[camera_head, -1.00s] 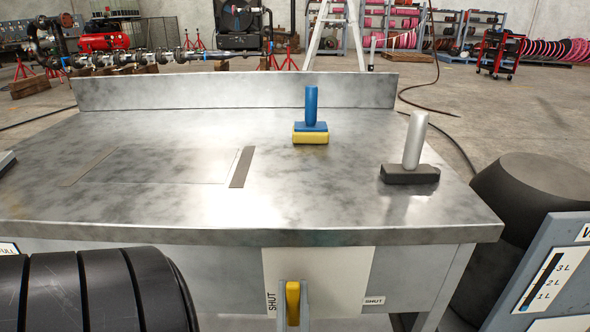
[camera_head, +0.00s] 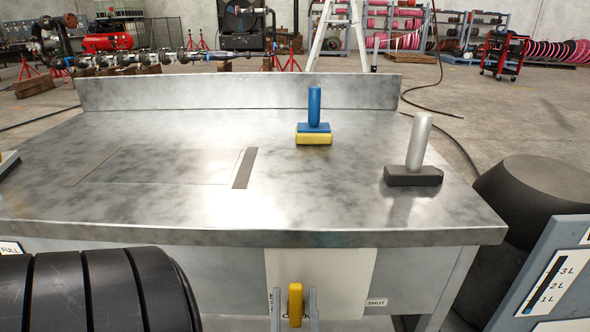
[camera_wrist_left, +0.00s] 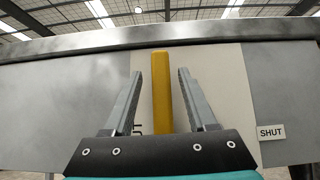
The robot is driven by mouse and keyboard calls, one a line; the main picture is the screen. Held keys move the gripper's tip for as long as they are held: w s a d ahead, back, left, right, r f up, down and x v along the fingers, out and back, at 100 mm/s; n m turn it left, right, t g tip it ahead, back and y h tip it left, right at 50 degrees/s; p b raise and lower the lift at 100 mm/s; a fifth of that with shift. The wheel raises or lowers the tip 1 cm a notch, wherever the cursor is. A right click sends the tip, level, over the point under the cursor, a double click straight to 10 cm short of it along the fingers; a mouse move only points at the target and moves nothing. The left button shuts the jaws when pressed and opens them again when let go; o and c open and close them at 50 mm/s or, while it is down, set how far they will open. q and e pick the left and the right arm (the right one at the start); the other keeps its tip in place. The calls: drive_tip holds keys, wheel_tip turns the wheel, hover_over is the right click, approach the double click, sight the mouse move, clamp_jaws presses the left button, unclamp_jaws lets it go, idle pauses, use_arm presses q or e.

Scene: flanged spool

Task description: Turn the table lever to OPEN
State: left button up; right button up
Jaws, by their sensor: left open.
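The table lever shows as an upright yellow handle (camera_head: 295,303) on a pale plate (camera_head: 340,270) on the table's front; it also shows in the left wrist view (camera_wrist_left: 162,95). My left gripper (camera_head: 295,310) is open at the bottom of the head view, one finger on each side of the handle. In the left wrist view the open fingers (camera_wrist_left: 158,98) stand apart from the handle, with gaps on both sides. A SHUT label (camera_head: 376,302) sits right of the lever. Lettering left of the lever is partly hidden, and no OPEN label is legible. My right gripper is out of view.
The metal table top (camera_head: 330,205) holds a blue-handled yellow block (camera_head: 313,138) and a grey-handled black block (camera_head: 413,175). A ribbed black cylinder (camera_head: 100,290) stands front left. A black barrel (camera_head: 535,195) and a gauge panel (camera_head: 550,275) stand at right.

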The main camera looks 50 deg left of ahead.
use_arm(q)
drive_tip(key=v, duration=1.1)
drive_tip(key=shift+r, duration=0.1)
